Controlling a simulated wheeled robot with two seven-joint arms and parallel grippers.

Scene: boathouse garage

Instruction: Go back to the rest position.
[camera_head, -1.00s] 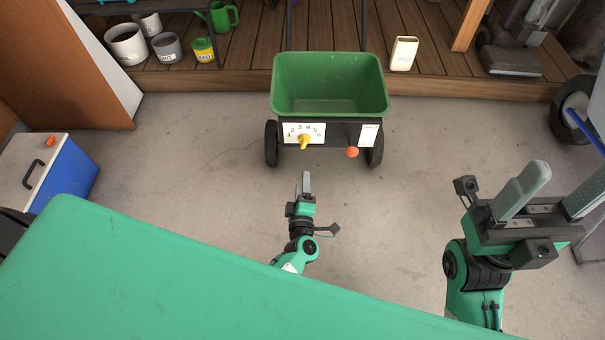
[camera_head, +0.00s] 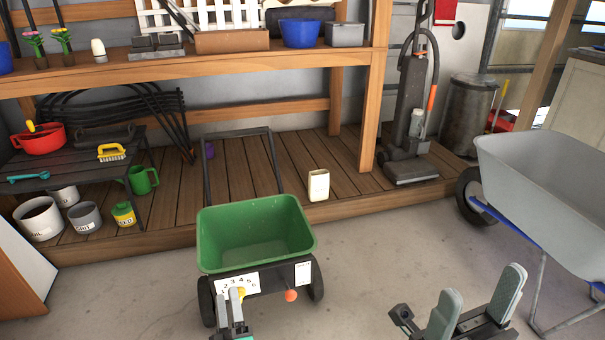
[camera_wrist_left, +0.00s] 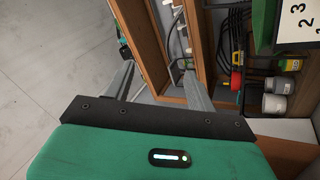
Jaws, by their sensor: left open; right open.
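My left gripper (camera_head: 231,306) is at the bottom of the head view, in front of the green spreader (camera_head: 255,238). Its fingers overlap the lower edge of the numbered dial plate, near the yellow pointer (camera_head: 240,293); I cannot tell whether they touch. In the left wrist view its two grey fingers (camera_wrist_left: 157,85) stand apart with nothing between them. My right gripper (camera_head: 478,300) is at the bottom right, open and empty, fingers pointing up over bare floor. Most of both arms is below the head view.
A grey wheelbarrow (camera_head: 550,185) stands at the right. An orange knob (camera_head: 291,295) sticks out from the spreader's front. A cream carton (camera_head: 318,186) stands on the wooden deck (camera_head: 350,178) behind it. Bare concrete floor (camera_head: 385,255) lies between spreader and wheelbarrow.

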